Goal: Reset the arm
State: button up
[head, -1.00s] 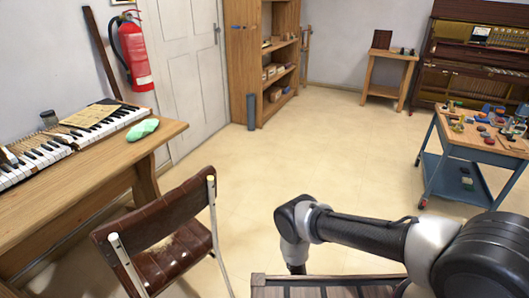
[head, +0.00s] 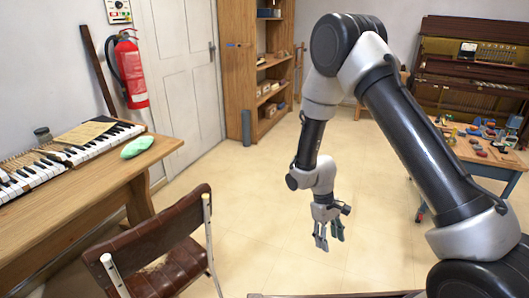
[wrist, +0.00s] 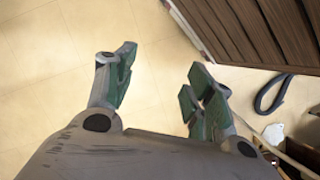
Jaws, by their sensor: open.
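My gripper (head: 329,236) hangs at the end of my raised, bent arm in the head view. It points down over the open floor, to the right of the brown chair (head: 168,262). In the wrist view my gripper (wrist: 157,88) has its two green-padded fingers spread apart with bare floor (wrist: 155,40) between them. It is open and holds nothing.
A wooden workbench (head: 75,210) with piano keys (head: 40,172) and a green cloth (head: 137,147) stands at left. A tool trolley (head: 490,168) is at right, partly hidden by my arm. A shelf (head: 236,85) stands at the back. The middle floor is clear.

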jog(key=s+d+r+m+t+y, duration=0.1)
jog(key=s+d+r, duration=0.4)
jog(key=r, duration=0.8)
jog(key=s+d+r+m+t, duration=0.3)
jog(key=s+r, duration=0.4)
jog(key=r, duration=0.7)
jog(key=s+d+r+m+t+y, duration=0.1)
jog(key=s+d+r, duration=0.5)
jog(key=r, duration=0.7)
jog(key=shift+s+d+r+m+t+y, duration=0.2)
jog(key=shift+d+m+t+y, duration=0.15)
jog(key=shift+m+t, duration=0.55)
jog(key=shift+s+d+r+t, duration=0.15)
jog(key=shift+d+r+t, duration=0.15)
jog(key=shift+t, duration=0.1)
jog(key=shift+c, duration=0.8)
